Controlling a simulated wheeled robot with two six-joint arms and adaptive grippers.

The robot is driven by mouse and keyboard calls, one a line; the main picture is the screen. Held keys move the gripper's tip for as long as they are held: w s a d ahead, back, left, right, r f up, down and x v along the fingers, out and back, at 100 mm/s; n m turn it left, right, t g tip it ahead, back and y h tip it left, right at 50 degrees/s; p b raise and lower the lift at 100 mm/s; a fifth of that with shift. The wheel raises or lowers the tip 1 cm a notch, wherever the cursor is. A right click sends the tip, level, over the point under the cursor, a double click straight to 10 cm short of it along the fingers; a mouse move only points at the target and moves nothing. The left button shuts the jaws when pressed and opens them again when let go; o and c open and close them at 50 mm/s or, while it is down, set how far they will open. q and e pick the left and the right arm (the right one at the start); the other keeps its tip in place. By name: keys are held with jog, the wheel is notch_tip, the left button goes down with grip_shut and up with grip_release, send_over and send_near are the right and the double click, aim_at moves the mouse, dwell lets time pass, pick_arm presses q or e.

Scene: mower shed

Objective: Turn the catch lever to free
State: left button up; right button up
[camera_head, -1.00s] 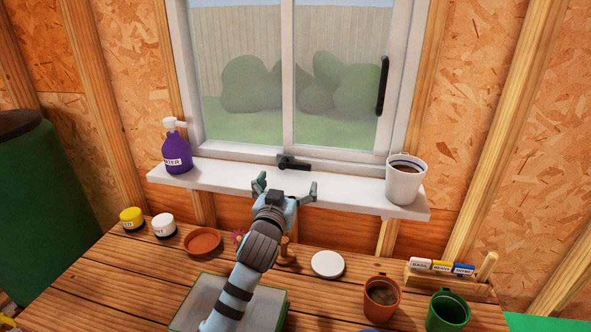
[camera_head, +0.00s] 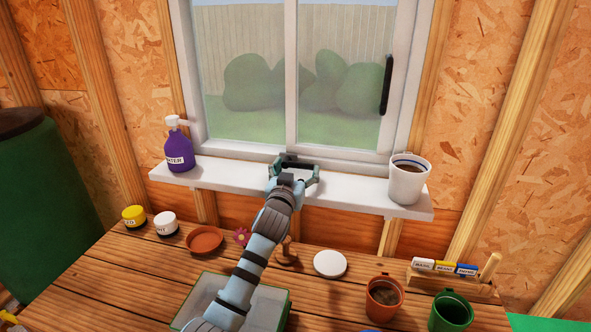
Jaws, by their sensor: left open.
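The catch lever (camera_head: 291,160) is a small dark piece on the bottom rail of the window frame, at the middle of the sill. My left gripper (camera_head: 294,168) has its fingers spread to either side of the lever, just in front of the frame. It is open. I cannot tell whether a finger touches the lever, since the gripper hides part of it. The sliding window (camera_head: 340,150) has a dark vertical handle (camera_head: 386,84) at its right edge. My right gripper is not in view.
The bench below holds a clear green-edged box (camera_head: 268,300), a terracotta saucer (camera_head: 205,240), a white disc (camera_head: 330,263), pots (camera_head: 383,296) and a label rack (camera_head: 450,282).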

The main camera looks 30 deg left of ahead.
pick_arm(q)
jog(key=shift+s+d+r, duration=0.15)
jog(key=shift+s+r, duration=0.15)
jog(key=shift+r, duration=0.1)
jog(key=c, duration=0.6)
jog(key=shift+r, duration=0.1)
grip_shut()
